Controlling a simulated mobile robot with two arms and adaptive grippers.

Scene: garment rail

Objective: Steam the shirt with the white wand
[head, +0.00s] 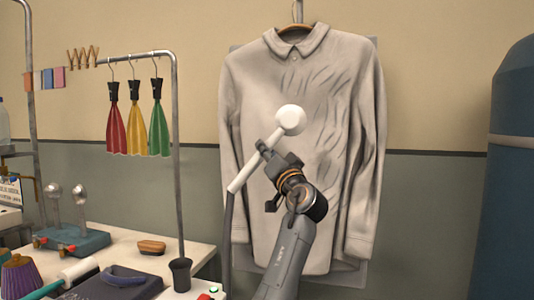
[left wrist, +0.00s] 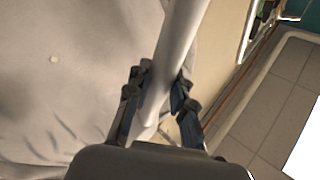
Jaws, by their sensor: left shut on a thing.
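The light grey shirt (head: 262,200) hangs on a wooden hanger (head: 296,27) against a board on the wall. Dark crease lines show on its chest and down its right side in the head view. It also fills the left of the left wrist view (left wrist: 60,80). My left gripper (head: 268,157) is shut around the handle of the white wand (head: 290,120). The wand tilts, with its round head up and right, in front of the shirt's chest. I cannot tell whether the head touches the cloth. The handle runs between the fingers in the left wrist view (left wrist: 180,35). My right gripper is out of view.
A dark hose (head: 227,240) hangs from the wand's lower end. At left, a metal rail (head: 176,130) holds red, yellow and green cloths (head: 137,125) above a table (head: 205,255) with a brush (head: 151,247) and tools. A blue cylinder (head: 510,180) stands at right.

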